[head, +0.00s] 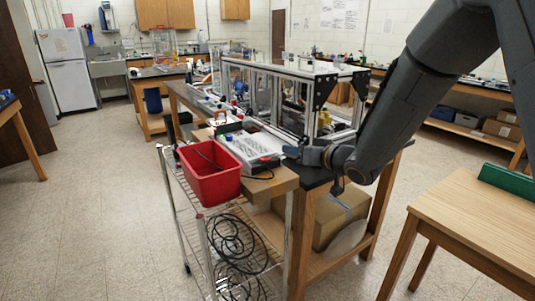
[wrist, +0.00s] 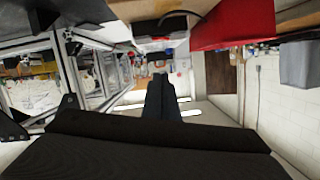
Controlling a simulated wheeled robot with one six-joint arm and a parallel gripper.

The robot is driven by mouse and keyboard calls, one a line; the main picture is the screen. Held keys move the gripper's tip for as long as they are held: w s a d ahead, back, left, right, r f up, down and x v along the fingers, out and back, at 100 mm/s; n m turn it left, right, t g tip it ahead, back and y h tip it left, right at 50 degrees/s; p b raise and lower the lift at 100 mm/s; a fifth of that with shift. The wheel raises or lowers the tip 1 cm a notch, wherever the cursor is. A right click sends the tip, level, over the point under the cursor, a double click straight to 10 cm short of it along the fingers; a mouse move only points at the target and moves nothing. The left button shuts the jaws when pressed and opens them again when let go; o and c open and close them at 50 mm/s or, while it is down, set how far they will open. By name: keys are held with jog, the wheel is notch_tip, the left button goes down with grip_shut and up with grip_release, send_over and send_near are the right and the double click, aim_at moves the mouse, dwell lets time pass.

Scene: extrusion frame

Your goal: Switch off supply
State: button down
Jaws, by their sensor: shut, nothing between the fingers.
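The supply looks to be the light grey box (head: 246,148) with a dark and red front face, lying on the near end of the wooden bench in the head view. It also seems to show upside down at the top of the wrist view (wrist: 140,9). Its switch is too small to make out. My gripper (head: 290,153) is just right of the box's front end, apart from it as far as I can tell. In the wrist view my gripper (wrist: 160,78) has its dark fingers together, with nothing between them.
A black cable lies near the box. The extrusion frame (head: 290,95) stands behind my gripper. A wire cart (head: 205,235) with coiled cables is below. A wooden table (head: 475,215) stands at right.

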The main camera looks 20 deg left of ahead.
jog(key=shift+a+r, duration=0.1)
jog(key=shift+a, duration=0.1)
jog(key=p, duration=0.3)
send_over(265, 159)
jog(key=s+d, duration=0.2)
notch_tip(265, 159, down, 2)
notch_tip(265, 159, down, 3)
jog(key=shift+a+f+p, duration=0.1)
jog(key=shift+p, duration=0.45)
jog(key=shift+f, duration=0.5)
jog(key=shift+f, duration=0.1)
